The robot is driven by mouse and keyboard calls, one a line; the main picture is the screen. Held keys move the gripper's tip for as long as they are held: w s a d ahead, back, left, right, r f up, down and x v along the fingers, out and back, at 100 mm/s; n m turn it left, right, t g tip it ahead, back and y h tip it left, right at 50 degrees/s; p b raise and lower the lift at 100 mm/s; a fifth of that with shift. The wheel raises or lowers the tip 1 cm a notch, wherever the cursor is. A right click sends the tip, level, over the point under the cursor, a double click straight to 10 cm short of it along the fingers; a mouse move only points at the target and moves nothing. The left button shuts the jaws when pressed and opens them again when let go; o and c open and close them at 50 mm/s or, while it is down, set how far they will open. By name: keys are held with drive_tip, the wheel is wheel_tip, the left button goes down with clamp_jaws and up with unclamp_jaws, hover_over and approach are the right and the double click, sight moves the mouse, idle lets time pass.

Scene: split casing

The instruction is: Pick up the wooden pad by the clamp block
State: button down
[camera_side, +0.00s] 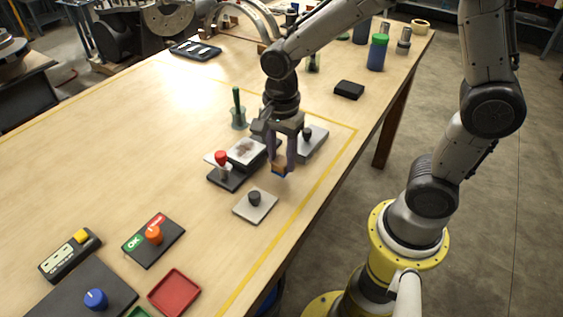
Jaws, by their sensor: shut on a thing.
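My gripper (281,165) points down over the work area near the right side of the wooden table. It is shut on a small orange-brown wooden pad (279,168) with a blue part at its lower edge. The fingers partly hide the pad. I cannot tell for sure whether the pad is clear of the table. A grey block with a brownish top (246,151) lies just left of the gripper. I cannot tell for sure which piece is the clamp block.
A black base with a red knob (221,157) stands left of the gripper. A grey plate with a black knob (255,205) lies in front, and another grey plate (315,142) behind right. A green-handled tool in a cup (238,117) stands behind. The table (150,160) is clear further left.

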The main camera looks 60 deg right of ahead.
drive_tip(key=s+d+r, duration=0.2)
drive_tip(key=s+r, duration=0.9)
drive_tip(key=s, duration=0.3)
drive_tip(key=c, duration=1)
unclamp_jaws()
clamp_jaws()
